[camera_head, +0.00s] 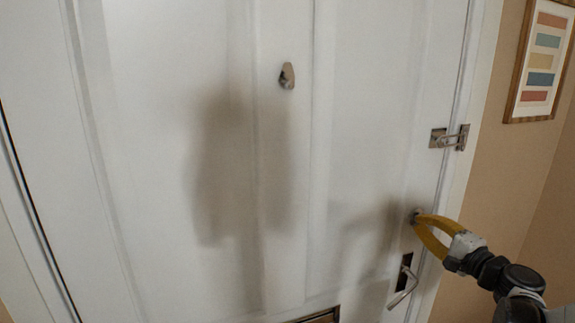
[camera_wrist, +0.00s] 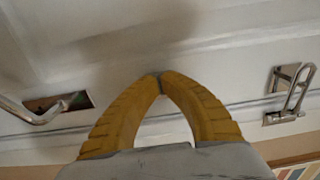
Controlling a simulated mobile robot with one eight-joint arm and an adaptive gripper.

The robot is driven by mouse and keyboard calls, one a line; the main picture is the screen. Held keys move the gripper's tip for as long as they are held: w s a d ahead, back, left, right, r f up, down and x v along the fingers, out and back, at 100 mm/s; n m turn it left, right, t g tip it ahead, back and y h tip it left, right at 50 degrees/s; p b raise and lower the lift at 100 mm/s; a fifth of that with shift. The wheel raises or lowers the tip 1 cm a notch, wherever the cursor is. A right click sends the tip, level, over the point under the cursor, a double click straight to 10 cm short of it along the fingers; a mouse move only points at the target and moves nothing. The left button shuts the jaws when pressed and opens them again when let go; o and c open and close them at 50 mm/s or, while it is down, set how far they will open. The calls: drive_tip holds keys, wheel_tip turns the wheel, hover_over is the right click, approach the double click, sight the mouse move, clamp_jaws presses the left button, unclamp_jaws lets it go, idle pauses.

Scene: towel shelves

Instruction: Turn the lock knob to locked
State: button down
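The small metal lock knob (camera_head: 415,215) is on the right side of the white door, above the lever handle (camera_head: 404,284). My gripper (camera_head: 418,221) reaches in from the right, its two yellow fingers converging at the knob. In the wrist view, the fingertips of my gripper (camera_wrist: 160,79) nearly meet against the door face, with a small greyish bit between them. The fingers appear closed on the knob, which they mostly hide, so its turn angle cannot be read.
A metal swing-bar latch (camera_head: 450,137) sits at the door's right edge, above my gripper; it also shows in the wrist view (camera_wrist: 291,92). The lever handle juts out just below my gripper. A peephole cover (camera_head: 287,76) and a framed picture (camera_head: 541,62) are higher up.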

drive_tip(key=shift+a, duration=0.1)
drive_tip(key=shift+s+a+r, duration=0.15)
drive_tip(key=shift+s+a, duration=0.05)
drive_tip(key=v, duration=0.6)
drive_tip(key=shift+w+a+f+b, duration=0.4)
drive_tip(key=shift+w+f+b, duration=0.05)
drive_tip(key=shift+w+b, duration=0.5)
drive_tip(key=shift+w+a+f+b, duration=0.4)
drive_tip(key=shift+w+b, duration=0.5)
drive_tip(key=shift+w, duration=0.05)
drive_tip(key=shift+w+a+f+b, duration=0.45)
drive_tip(key=shift+w+b, duration=0.5)
drive_tip(key=shift+w+d+r, duration=0.15)
drive_tip(key=shift+d+r, duration=0.1)
drive_tip(key=shift+d, duration=0.3)
